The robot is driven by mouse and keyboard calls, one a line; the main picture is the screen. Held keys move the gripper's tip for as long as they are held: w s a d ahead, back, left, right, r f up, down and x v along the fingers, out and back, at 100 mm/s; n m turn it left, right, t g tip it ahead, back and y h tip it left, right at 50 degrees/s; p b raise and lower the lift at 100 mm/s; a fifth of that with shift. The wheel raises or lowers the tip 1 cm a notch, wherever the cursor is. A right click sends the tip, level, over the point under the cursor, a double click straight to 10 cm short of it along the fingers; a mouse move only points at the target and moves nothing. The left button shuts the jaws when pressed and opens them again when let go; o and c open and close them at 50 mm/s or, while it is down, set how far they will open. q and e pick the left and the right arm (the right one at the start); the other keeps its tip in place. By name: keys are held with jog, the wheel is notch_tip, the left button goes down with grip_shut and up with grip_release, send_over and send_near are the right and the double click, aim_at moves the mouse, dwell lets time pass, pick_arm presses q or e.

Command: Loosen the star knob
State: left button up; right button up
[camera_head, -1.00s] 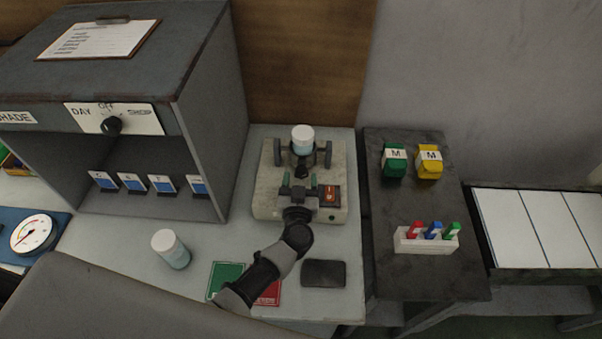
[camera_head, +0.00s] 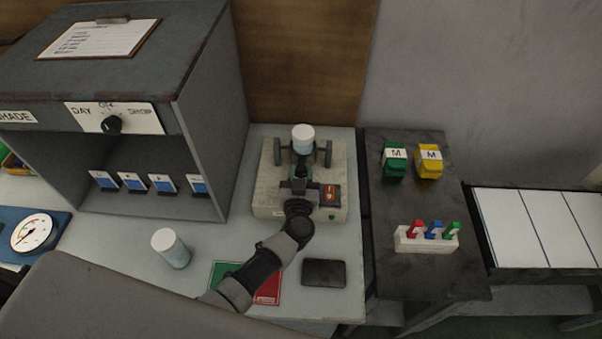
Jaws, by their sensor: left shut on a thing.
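A beige machine (camera_head: 266,197) stands on the pale bench and holds an upright white-capped jar (camera_head: 303,140) between two dark uprights. The star knob sits low in front of this jar and is now mostly hidden behind my gripper. My left gripper (camera_head: 300,173) reaches in from below and is shut on the star knob at the machine's front middle. Its fingertips are small and dark here, so the exact grip on the knob is hard to see. My right gripper is not in view.
An orange-lit switch (camera_head: 330,194) sits just right of my gripper. A second white-capped jar (camera_head: 170,248), green (camera_head: 225,270) and red (camera_head: 268,291) cards and a dark slab (camera_head: 324,272) lie in front. A grey viewing booth (camera_head: 205,120) stands left.

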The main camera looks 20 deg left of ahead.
pick_arm(q)
jog(key=shift+n, duration=1.3)
jog(key=shift+a+f+n, duration=0.1)
jog(key=shift+n, duration=1.9)
jog(key=o, duration=0.9)
jog(key=shift+s, duration=0.1)
jog(key=shift+s+d+b, duration=0.2)
jog(key=shift+s+d, duration=0.15)
jog(key=shift+s, duration=1.4)
jog(key=shift+s+d+b, duration=0.25)
jog(key=shift+s+d, duration=0.1)
jog(key=shift+s, duration=1.4)
jog(key=shift+s+d+b, duration=0.2)
jog(key=shift+s+d, duration=0.15)
jog(key=shift+s, duration=1.4)
